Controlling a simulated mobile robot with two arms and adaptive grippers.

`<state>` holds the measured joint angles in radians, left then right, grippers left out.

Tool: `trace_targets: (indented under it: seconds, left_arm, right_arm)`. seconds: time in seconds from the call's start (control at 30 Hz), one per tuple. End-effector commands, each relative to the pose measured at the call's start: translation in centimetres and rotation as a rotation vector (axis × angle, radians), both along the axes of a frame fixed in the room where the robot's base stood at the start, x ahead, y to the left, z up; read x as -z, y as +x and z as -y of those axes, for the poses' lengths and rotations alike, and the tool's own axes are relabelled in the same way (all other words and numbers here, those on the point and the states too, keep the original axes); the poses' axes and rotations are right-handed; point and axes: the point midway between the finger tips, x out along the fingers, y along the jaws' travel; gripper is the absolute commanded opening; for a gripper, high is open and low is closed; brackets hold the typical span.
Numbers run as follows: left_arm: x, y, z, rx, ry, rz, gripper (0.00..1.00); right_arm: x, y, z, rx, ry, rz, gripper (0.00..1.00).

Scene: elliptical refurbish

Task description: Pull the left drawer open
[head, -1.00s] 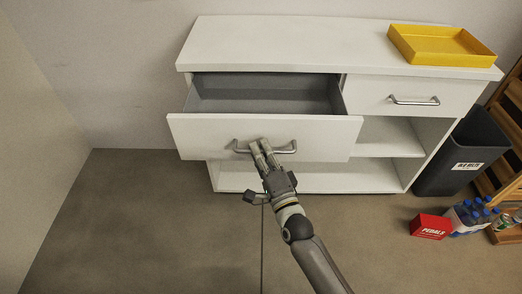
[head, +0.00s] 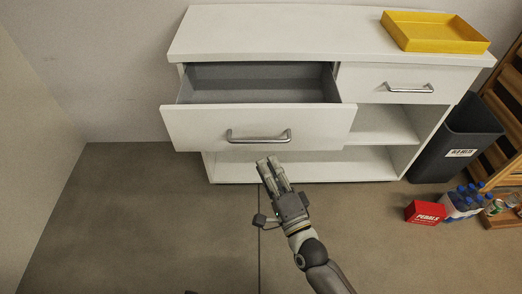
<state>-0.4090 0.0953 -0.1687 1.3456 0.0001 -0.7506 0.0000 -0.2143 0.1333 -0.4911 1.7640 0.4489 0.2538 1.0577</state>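The left drawer (head: 190,126) of the white cabinet stands pulled out, and its grey inside (head: 262,84) shows empty. Its metal bar handle (head: 258,139) is free, with nothing on it. My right gripper (head: 268,160) is just below and in front of the handle, apart from it in the picture. Its two fingers point up toward the drawer front and lie close side by side. Nothing shows between them, but how far apart they are is unclear from this angle. My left gripper does not show in the head view.
The right drawer (head: 375,80) is shut, above open shelves. A yellow tray (head: 440,45) lies on the cabinet top (head: 280,35). A dark bin (head: 440,150), a red box (head: 424,212) and blue-capped bottles (head: 465,200) stand at right. The floor at left (head: 120,200) is clear.

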Motion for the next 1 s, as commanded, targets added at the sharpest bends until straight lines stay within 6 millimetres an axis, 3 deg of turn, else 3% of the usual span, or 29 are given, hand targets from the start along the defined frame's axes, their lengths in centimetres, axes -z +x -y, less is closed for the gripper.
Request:
trace_targets:
  seconds: [0.1, 0.27, 0.83, 0.93, 1.0]
  left_arm:
    - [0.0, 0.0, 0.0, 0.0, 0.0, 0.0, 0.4]
    - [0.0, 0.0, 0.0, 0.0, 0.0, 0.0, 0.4]
    - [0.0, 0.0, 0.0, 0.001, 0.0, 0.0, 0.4]
    - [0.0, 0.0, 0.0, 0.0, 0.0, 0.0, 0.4]
    - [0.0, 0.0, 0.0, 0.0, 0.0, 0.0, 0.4]
  right_arm:
    - [0.4, -1.7, 0.7, -0.001, -0.001, -0.002, 0.19]
    - [0.5, -2.8, 1.2, 0.0, 0.0, 0.0, 0.19]
    - [0.6, -2.9, 1.3, 0.0, -0.001, -0.001, 0.19]
    - [1.8, -2.9, 1.3, 0.001, -0.049, -0.019, 0.19]
    - [4.2, -2.9, 1.5, 0.0, -0.147, -0.055, 0.19]
